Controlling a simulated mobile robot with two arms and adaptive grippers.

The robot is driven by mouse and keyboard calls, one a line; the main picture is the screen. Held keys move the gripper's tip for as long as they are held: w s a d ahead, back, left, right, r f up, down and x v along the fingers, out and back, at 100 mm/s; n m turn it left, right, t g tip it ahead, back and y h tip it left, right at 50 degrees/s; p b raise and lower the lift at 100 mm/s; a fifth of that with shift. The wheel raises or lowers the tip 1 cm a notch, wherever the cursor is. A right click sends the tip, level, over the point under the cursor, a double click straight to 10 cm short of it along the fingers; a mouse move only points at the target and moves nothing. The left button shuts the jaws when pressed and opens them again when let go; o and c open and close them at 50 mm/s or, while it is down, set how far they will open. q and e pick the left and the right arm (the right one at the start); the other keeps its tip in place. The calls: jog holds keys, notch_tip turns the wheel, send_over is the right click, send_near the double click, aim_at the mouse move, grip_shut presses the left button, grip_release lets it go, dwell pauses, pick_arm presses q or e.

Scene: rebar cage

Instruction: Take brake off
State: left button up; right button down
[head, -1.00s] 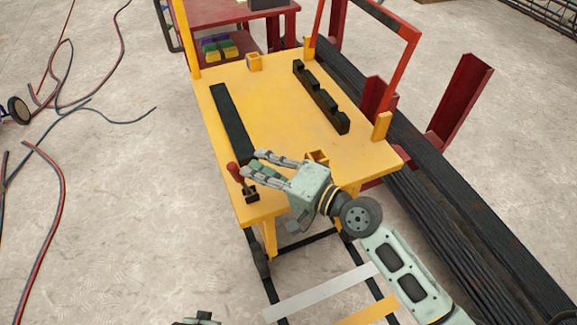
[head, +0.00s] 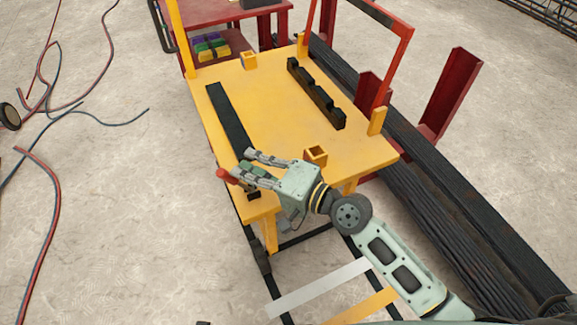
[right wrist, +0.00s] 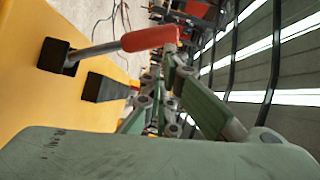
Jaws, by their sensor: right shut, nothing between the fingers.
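The brake lever has a red handle (head: 226,175) and a black base (head: 254,195) at the near left corner of the yellow cart (head: 265,100). The lever leans to the left, out past the cart's edge. In the right wrist view its red handle (right wrist: 150,38) and grey shaft run from the black base (right wrist: 56,56). My right gripper (head: 246,165) is shut and empty, its fingers right beside the handle; the fingers partly hide the lever's shaft in the head view. Whether they touch the handle I cannot tell. My left gripper is out of view.
On the cart lie a flat black bar (head: 230,118) and a notched black rail (head: 316,93), with a yellow socket (head: 316,155) near my right wrist. Long dark rebar bundles (head: 445,210) lie to the right. Hoses (head: 45,215) cross the open floor at left.

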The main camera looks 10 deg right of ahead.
jog(key=v, duration=1.2)
dwell(0.6)
